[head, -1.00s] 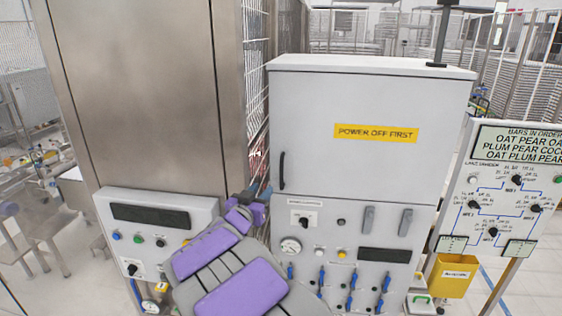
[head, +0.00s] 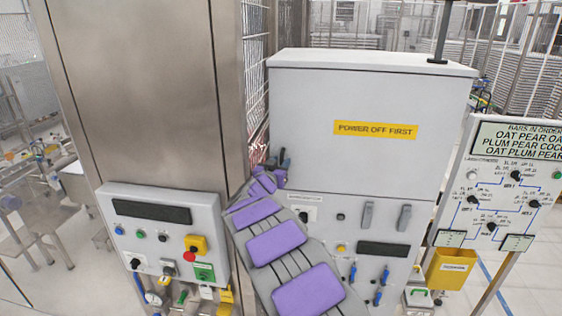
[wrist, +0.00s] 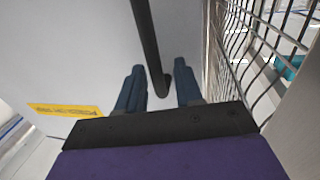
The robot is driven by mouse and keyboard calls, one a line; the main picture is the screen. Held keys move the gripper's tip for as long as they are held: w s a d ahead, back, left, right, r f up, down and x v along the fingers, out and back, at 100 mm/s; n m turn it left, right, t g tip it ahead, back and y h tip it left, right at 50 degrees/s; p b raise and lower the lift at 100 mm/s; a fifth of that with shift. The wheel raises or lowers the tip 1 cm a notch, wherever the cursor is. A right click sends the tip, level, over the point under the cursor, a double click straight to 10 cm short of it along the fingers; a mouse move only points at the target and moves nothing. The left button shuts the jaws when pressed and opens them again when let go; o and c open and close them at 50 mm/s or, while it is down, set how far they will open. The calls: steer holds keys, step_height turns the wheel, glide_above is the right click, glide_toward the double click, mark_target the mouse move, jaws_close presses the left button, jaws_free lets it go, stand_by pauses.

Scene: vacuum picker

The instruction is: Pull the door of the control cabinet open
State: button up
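The control cabinet (head: 372,62) is a pale grey box. Its upper door (head: 350,165) carries a yellow "POWER OFF FIRST" label (head: 375,130) and looks shut. The label also shows in the wrist view (wrist: 65,110). The black bar handle (wrist: 147,35) runs between the two blue-grey fingers of my gripper (wrist: 158,85). The fingers are apart, with visible gaps on both sides of the bar, so my gripper is open around it. In the head view my gripper (head: 279,162) is at the door's left edge and hides most of the handle.
Wire mesh (wrist: 250,55) runs beside the door's handle edge. A sign board (head: 500,185) and yellow bin (head: 450,268) stand at right.

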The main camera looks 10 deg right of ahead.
steer(key=shift+w+d, duration=0.3)
steer(key=shift+w, duration=0.25)
jaws_close()
